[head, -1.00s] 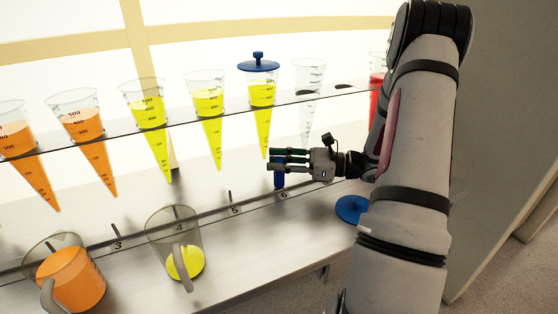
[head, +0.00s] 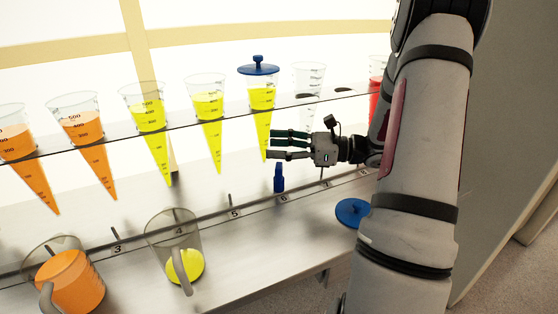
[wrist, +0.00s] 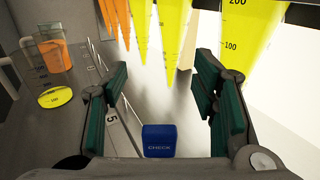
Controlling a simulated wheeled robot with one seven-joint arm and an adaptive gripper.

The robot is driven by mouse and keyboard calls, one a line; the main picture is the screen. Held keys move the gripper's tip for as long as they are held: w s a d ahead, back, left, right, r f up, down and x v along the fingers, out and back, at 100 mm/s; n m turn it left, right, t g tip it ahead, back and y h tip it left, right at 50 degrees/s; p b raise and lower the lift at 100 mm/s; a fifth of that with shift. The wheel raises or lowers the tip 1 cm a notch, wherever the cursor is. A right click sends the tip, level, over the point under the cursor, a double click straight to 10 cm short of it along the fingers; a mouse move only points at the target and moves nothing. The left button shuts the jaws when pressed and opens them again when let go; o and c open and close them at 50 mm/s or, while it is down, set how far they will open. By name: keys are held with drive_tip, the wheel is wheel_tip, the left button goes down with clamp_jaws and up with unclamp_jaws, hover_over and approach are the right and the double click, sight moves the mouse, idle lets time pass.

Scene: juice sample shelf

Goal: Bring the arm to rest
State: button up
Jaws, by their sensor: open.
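My gripper (head: 290,146) is open and empty in the head view, its fingers pointing left, just below the shelf of cones and near the lidded yellow cone (head: 262,105). In the wrist view my gripper (wrist: 165,100) has its fingers wide apart with nothing between the pads. A small blue block (head: 279,178) stands on the counter by mark 6, below and apart from the fingers. It also shows in the wrist view as a blue block (wrist: 159,140) marked "CHECK", low between the fingers.
Orange, yellow, empty and red cones hang in the clear shelf (head: 225,118). A jug with orange juice (head: 70,280) and a jug with a little yellow juice (head: 185,265) stand at lower left. A blue lid (head: 352,211) lies on the counter beside my arm.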

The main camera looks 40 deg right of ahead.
drive_tip(key=shift+r, duration=2.3)
drive_tip(key=s+a+r+n+g+h, duration=0.1)
drive_tip(key=s+a+n+g, duration=0.55)
drive_tip(key=a, duration=0.55)
drive_tip(key=s+a+r+n+g+h, duration=0.1)
drive_tip(key=s+a+r+n+g, duration=0.1)
drive_tip(key=s+a+n+g, duration=0.75)
drive_tip(key=s+f+n+t+h, duration=0.4)
drive_tip(key=s+n+h, duration=0.7)
drive_tip(key=s, duration=0.2)
wheel_tip(320, 180, up, 25)
drive_tip(key=t+p, duration=0.3)
drive_tip(key=p, duration=1.9)
drive_tip(key=shift+p, duration=0.4)
